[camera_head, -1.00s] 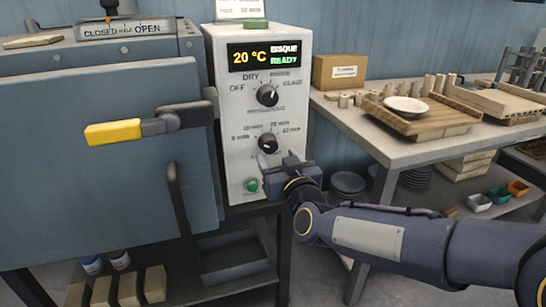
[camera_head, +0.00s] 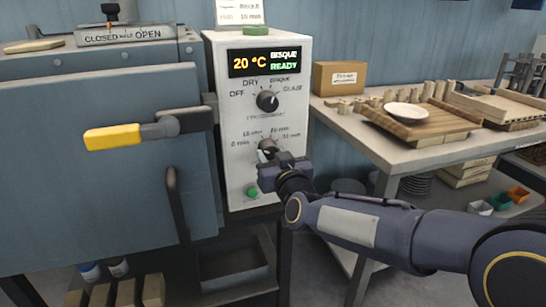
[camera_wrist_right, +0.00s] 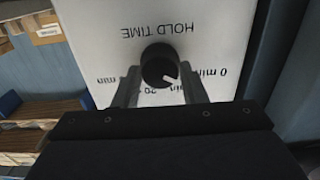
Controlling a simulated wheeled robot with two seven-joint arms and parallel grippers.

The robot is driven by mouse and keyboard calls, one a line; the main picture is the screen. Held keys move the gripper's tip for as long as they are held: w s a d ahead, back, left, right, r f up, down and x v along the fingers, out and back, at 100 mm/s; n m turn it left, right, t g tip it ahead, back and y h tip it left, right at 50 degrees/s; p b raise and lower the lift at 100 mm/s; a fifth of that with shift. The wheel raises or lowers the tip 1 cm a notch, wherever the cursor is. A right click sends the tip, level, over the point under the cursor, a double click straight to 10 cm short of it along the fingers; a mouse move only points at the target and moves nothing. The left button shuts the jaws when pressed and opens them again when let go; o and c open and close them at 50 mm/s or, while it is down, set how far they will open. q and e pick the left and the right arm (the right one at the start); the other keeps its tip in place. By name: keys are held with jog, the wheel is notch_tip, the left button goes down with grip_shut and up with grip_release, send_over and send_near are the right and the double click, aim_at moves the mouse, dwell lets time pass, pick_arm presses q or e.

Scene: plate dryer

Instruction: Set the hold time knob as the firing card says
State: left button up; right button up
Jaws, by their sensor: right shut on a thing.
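The hold time knob (camera_head: 268,146) is a dark dial low on the white control box, below the programme knob (camera_head: 267,101). My right gripper (camera_head: 268,158) is at it, partly covering it. In the right wrist view, upside down, the fingers (camera_wrist_right: 161,90) are shut on the knob's sides (camera_wrist_right: 158,62). Its white pointer slants down-right there, towards the side of the "0 min" label; the lower labels are partly hidden. The firing card (camera_head: 239,12) stands on the box, its top cut off; its small last line seems to read 10 min. My left gripper is out of view.
The display (camera_head: 264,62) reads 20 °C, BISQUE, READY. A green button (camera_head: 252,192) sits below the gripper. The kiln door with its yellow handle (camera_head: 112,138) is at left.

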jog(key=m+b, duration=0.1)
jog(key=m, duration=0.2)
jog(key=shift+f, duration=0.1)
jog(key=m+b, duration=0.2)
jog(key=m, duration=0.2)
jog(key=shift+m, duration=0.3)
dwell(0.5)
jog(key=o, duration=1)
